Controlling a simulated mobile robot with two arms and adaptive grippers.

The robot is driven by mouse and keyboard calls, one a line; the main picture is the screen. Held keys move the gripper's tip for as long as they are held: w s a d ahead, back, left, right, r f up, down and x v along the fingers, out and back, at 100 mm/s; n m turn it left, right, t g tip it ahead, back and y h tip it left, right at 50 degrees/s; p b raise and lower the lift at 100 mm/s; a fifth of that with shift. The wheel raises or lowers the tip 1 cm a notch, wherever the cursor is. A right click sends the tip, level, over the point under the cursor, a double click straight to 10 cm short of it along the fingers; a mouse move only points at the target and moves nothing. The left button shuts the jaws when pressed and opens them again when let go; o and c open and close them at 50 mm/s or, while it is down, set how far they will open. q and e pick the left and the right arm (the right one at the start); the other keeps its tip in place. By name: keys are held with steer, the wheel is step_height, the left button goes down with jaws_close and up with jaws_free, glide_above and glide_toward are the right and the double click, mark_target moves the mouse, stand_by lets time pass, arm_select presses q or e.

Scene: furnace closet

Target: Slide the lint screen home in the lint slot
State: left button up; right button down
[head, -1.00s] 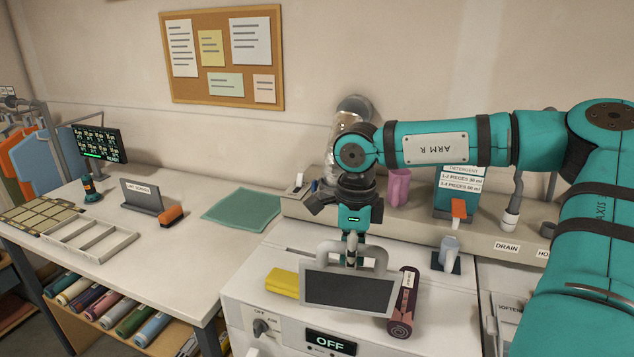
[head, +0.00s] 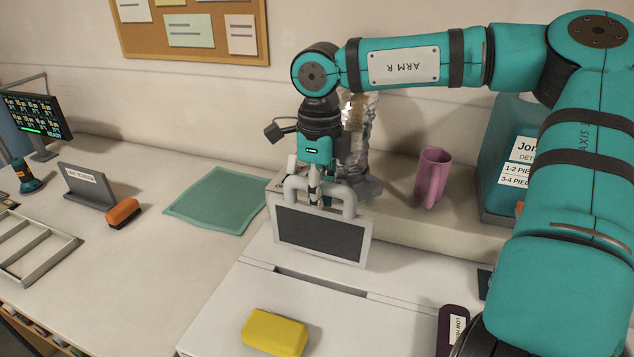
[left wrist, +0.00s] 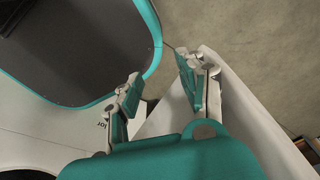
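The lint screen (head: 320,236), a dark panel in a light frame with a looped handle, hangs upright in the head view. My right gripper (head: 315,192) is shut on its handle. The lint slot (head: 320,284) is a dark narrow opening in the white machine's top. The screen's lower edge appears just above the slot in the picture, apart from it; the exact height gap is hard to tell. My left gripper (left wrist: 160,95) is open and empty in the left wrist view, with floor beyond it.
A yellow sponge-like block (head: 274,332) lies on the machine top in front of the slot. A dark labelled roll (head: 452,328) lies to the right. A pink cup (head: 433,178) stands on the back ledge. A green cloth (head: 217,200) and orange brush (head: 123,213) are left.

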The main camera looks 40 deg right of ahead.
mark_target(319, 220)
steer(key=shift+g+y, duration=0.4)
steer(key=f, duration=0.1)
steer(key=f+b, duration=0.1)
steer(key=a+f+b, duration=0.1)
steer(key=f, duration=0.1)
steer(key=shift+s+f, duration=0.1)
steer(key=shift+s, duration=0.3)
steer(key=shift+f, duration=0.3)
arm_select(q)
steer(key=s+a+f, duration=0.1)
steer(key=s, duration=0.1)
steer(key=s+a+f, duration=0.1)
steer(key=f, duration=0.1)
steer(key=shift+s+a, duration=0.35)
steer(key=shift+s, duration=0.05)
steer(key=shift+w+f+b, duration=0.15)
steer(key=shift+w+b, duration=0.15)
steer(key=shift+b, duration=0.15)
step_height(319, 220, down, 7)
steer(key=b, duration=0.6)
steer(key=shift+r+b, duration=0.2)
steer(key=shift+b, duration=0.1)
arm_select(e)
steer(key=shift+f, duration=3.5)
arm_select(q)
steer(key=shift+d+f, duration=0.1)
steer(key=shift+f, duration=0.15)
